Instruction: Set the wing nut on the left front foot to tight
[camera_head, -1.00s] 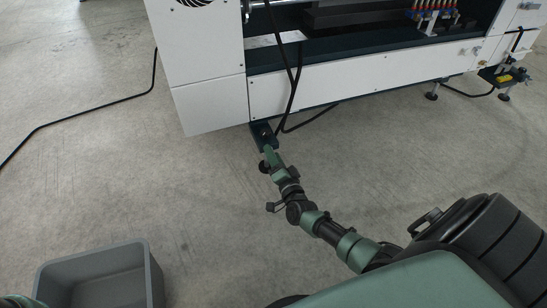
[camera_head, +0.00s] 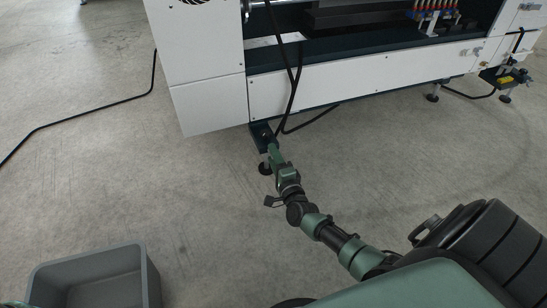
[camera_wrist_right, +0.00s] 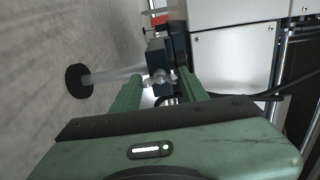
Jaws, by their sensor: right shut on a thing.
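The left front foot hangs from a dark bracket (camera_head: 262,137) at the lower left corner of the white machine. Its black pad (camera_head: 265,168) shows just left of my right gripper (camera_head: 271,147). In the right wrist view the pad (camera_wrist_right: 78,81) and its pale rod (camera_wrist_right: 112,78) lie sideways, leading to the bracket (camera_wrist_right: 156,55). The grey wing nut (camera_wrist_right: 160,77) sits by the bracket between the two green fingers of my right gripper (camera_wrist_right: 160,83), which is shut on it. The fingers partly hide its lower side. My left gripper is not in view.
The white machine (camera_head: 205,95) stands above and behind the foot. Black cables (camera_head: 293,90) hang close to the bracket. A grey bin (camera_head: 148,280) stands at lower left. Another foot (camera_head: 432,97) is farther right. The floor left of the foot is open.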

